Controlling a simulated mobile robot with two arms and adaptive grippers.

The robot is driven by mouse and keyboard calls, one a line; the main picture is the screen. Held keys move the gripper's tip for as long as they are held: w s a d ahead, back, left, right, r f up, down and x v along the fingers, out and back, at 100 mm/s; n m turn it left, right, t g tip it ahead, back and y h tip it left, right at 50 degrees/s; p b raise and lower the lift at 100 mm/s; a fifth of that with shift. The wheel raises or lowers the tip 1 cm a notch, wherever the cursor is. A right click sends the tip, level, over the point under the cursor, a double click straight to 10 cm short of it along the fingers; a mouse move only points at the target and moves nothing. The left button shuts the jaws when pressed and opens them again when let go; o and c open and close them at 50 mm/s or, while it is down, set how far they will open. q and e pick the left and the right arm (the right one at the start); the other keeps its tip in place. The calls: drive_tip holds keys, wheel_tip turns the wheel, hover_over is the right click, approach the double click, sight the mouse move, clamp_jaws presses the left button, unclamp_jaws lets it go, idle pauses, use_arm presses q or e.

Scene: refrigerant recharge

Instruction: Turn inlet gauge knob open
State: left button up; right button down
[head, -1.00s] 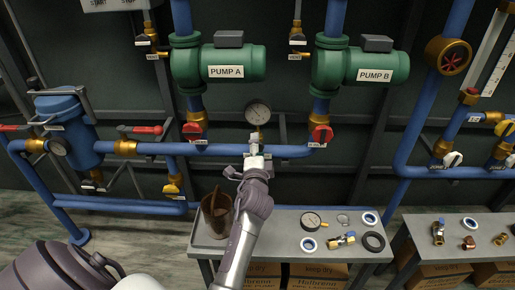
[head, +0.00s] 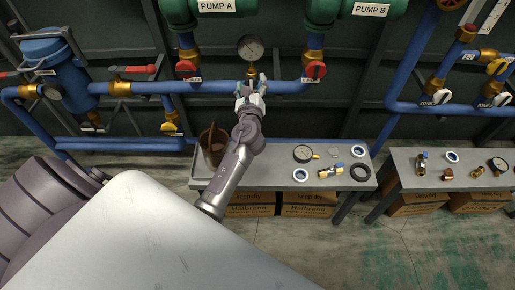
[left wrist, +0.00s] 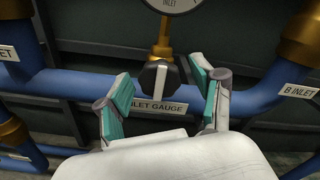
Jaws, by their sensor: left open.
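The inlet gauge knob (left wrist: 160,79) is a dark knob with a white stripe that stands upright. It sits on a brass fitting below the inlet gauge (left wrist: 172,4), just above the "INLET GAUGE" label (left wrist: 160,108). The round gauge also shows in the head view (head: 250,47). My left gripper (head: 250,87) is at the blue pipe below the gauge and covers the knob in the head view. In the left wrist view its teal-padded fingers (left wrist: 164,100) are open, one on each side of the knob and apart from it. My right gripper is not in view.
A red-handled valve stands on each side, A inlet (head: 186,69) and B inlet (head: 315,70). The blue inlet pipe (head: 215,88) runs behind my gripper.

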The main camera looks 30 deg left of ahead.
use_arm(q)
drive_tip(key=shift+r+m, duration=0.1)
drive_tip(key=shift+m, duration=1)
drive_tip(key=p+v, duration=0.1)
drive_tip(key=v, duration=1.3)
drive_tip(key=s+d+f+n+g+h+p, duration=0.1)
drive_tip(key=s+d+f+n+h+p, duration=0.1)
drive_tip(key=f, duration=0.5)
drive_tip(key=s+d+f+n+g+h+p, duration=0.2)
drive_tip(key=f, duration=0.5)
drive_tip(key=s+d+f+n+g+h+p, duration=0.2)
drive_tip(key=f+n+p, duration=0.1)
drive_tip(key=f, duration=0.5)
drive_tip(key=shift+s+d+h, duration=0.3)
drive_tip(key=shift+s+d+f+n+g, duration=0.15)
drive_tip(key=shift+s+f+n+g, duration=0.2)
drive_tip(key=shift+s+f, duration=0.25)
